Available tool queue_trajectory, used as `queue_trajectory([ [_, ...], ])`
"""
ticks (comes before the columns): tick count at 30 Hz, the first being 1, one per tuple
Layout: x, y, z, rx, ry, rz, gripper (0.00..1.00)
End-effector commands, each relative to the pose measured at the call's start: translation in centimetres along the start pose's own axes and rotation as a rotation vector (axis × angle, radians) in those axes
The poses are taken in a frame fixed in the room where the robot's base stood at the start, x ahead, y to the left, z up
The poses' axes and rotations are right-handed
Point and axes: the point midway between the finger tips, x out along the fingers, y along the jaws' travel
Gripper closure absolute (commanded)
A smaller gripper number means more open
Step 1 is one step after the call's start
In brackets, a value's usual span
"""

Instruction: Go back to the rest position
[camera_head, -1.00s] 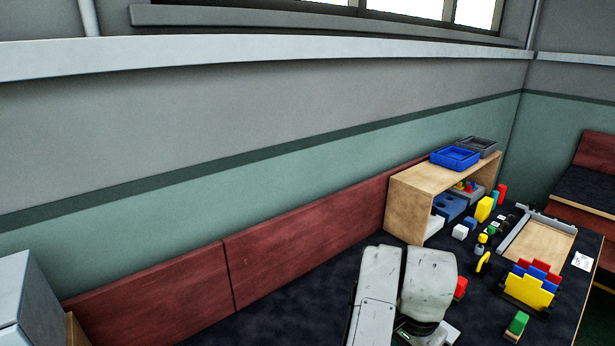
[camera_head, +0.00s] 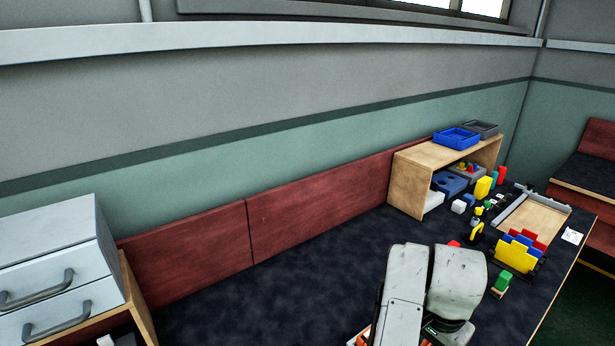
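My arm shows as white, scuffed links at the bottom of the head view, right of centre, over the dark table (camera_head: 270,290). My gripper is below the picture or hidden behind the arm links, so its fingers cannot be seen. I cannot see whether it holds anything. Part of a red block (camera_head: 454,244) shows just behind the arm.
A wooden shelf (camera_head: 408,186) with a blue tray (camera_head: 457,138) and a grey tray (camera_head: 482,129) on top stands at the back right. Colourful blocks, a yellow-fronted rack (camera_head: 515,256) and a wooden board (camera_head: 533,217) are right. A drawer unit (camera_head: 55,265) stands left. The table's middle is clear.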

Motion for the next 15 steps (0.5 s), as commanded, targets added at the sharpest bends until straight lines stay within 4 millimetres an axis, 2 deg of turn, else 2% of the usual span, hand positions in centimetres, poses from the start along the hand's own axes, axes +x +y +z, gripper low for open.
queue_trajectory([
  [10,2.0,5.7,-3.2,-0.084,0.119,0.033,0.52],
  [15,3.8,10.4,-4.2,-0.190,0.189,0.068,0.52],
])
